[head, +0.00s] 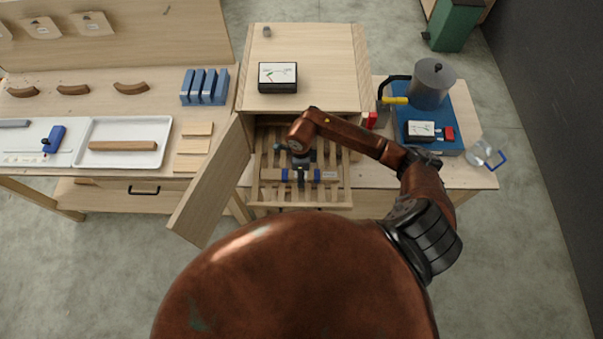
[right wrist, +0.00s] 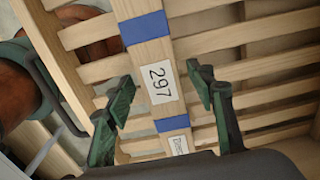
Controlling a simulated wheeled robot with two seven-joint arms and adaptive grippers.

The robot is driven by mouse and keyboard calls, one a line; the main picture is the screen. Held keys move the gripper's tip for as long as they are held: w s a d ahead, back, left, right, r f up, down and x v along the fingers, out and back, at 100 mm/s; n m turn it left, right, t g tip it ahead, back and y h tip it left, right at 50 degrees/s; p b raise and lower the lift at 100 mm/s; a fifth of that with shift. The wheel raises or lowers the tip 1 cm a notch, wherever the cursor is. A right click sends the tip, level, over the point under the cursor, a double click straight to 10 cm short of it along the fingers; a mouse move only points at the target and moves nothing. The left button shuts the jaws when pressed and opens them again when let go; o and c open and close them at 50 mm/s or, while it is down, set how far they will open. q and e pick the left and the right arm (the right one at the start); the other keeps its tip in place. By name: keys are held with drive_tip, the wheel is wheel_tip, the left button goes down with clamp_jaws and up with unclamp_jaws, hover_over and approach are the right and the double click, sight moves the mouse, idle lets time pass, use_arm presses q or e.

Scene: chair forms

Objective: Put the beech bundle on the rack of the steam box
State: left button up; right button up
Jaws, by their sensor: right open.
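The beech bundle (head: 328,175) is a pale wood length with blue bands, lying crosswise on the slatted wooden rack (head: 264,198) at the open front of the steam box (head: 330,60). In the right wrist view the bundle (right wrist: 146,52) carries a label reading 297, and rack slats (right wrist: 250,66) show on both sides. My right gripper (head: 300,166) is over the bundle's middle. In the right wrist view its green-black fingers (right wrist: 160,82) are spread, one on each side of the bundle, with visible gaps. My left gripper is not in view.
The box's door (head: 208,190) hangs open to the left. A white tray (head: 85,160) with a wood strip and blue blocks (head: 205,88) are on the left bench. A steel pot (head: 431,85) stands on a blue unit at right, near a glass jug (head: 481,153).

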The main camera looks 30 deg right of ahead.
wheel_tip(320, 180, up, 12)
drive_tip(key=b, duration=0.2)
drive_tip(key=shift+a, duration=0.1)
